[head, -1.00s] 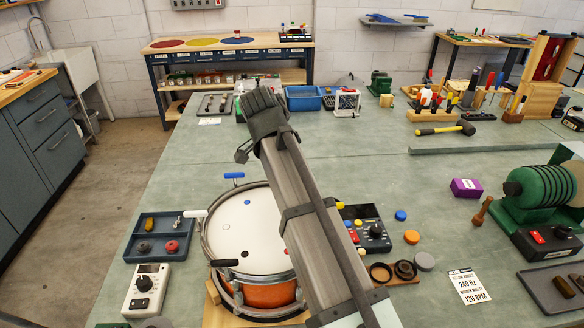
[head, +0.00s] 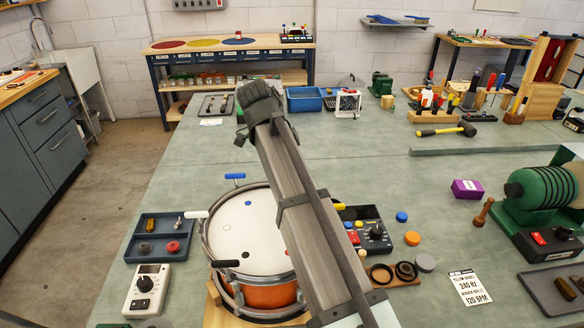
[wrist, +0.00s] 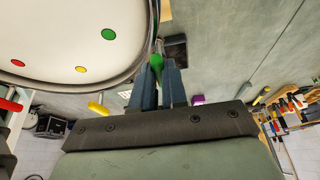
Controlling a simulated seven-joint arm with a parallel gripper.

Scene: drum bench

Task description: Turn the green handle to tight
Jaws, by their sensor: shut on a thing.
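The drum (head: 268,293) has a white head and orange shell and stands at the bench's near side. In the wrist view its rim (wrist: 140,62) curves at the upper left. The green handle (wrist: 156,62) is at that rim, upright between the two fingers of my gripper (wrist: 158,75), which is shut on it. In the head view my arm hides the green handle and my gripper. A tight mark cannot be made out.
Other handles stand around the rim: blue (head: 235,176), white (head: 196,214), black (head: 227,263) and yellow (head: 340,206). A dark control box (head: 374,238) is close right of the drum. A blue tray (head: 148,228) lies left.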

